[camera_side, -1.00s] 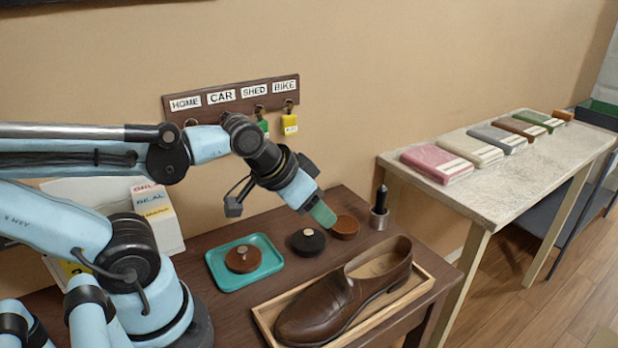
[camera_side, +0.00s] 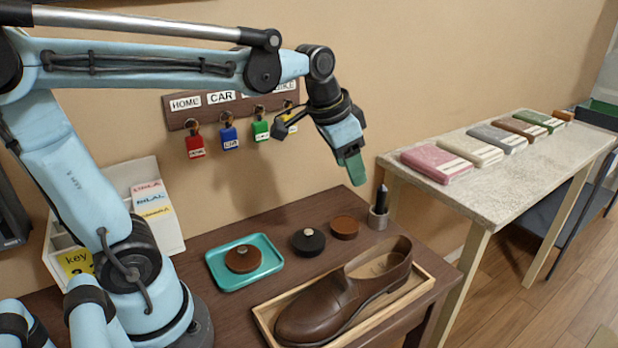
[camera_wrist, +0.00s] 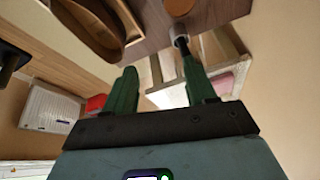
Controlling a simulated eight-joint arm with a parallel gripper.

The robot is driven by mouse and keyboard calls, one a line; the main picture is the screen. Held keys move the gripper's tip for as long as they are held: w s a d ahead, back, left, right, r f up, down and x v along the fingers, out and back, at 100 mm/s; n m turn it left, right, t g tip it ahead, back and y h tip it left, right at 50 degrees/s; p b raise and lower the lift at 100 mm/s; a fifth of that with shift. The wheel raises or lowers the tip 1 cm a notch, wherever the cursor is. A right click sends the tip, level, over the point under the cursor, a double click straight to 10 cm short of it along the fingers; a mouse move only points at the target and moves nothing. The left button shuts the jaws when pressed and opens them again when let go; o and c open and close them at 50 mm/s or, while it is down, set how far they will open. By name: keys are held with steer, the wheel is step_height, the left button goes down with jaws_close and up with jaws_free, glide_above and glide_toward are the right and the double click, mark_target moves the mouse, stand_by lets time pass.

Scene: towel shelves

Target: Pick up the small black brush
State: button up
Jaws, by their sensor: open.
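A small black upright piece with a slim handle, which looks like the black brush (camera_side: 381,196), stands in a grey round holder (camera_side: 378,219) at the back right of the brown table. In the wrist view the black handle (camera_wrist: 186,46) rises from the holder (camera_wrist: 178,30), near the right finger's tip. My gripper (camera_side: 356,172) has green fingers that point down, above and a little left of the brush in the side view. It is open and empty, apart from the brush. In the wrist view my gripper (camera_wrist: 158,70) shows a wide gap between its fingers.
A black round piece (camera_side: 308,242) and a brown one (camera_side: 344,227) lie left of the holder. A teal tray (camera_side: 226,283) holds another brown disc. A brown shoe (camera_side: 340,300) sits in a wooden tray in front. Keys hang behind; a pale side table (camera_side: 500,185) stands right.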

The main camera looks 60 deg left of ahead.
steer(key=w+a+m+g, duration=0.2)
steer(key=w, duration=0.4)
steer(key=m+g, duration=0.1)
steer(key=m, duration=0.1)
glide_toward(382, 195)
steer(key=shift+h, duration=0.4)
steer(key=f, duration=0.3)
steer(key=w+f, duration=0.1)
steer(key=f, duration=0.3)
steer(key=w+a+f, duration=0.1)
steer(key=f, duration=0.2)
steer(key=shift+w+f, duration=0.1)
steer(key=shift+f, duration=0.2)
jaws_close()
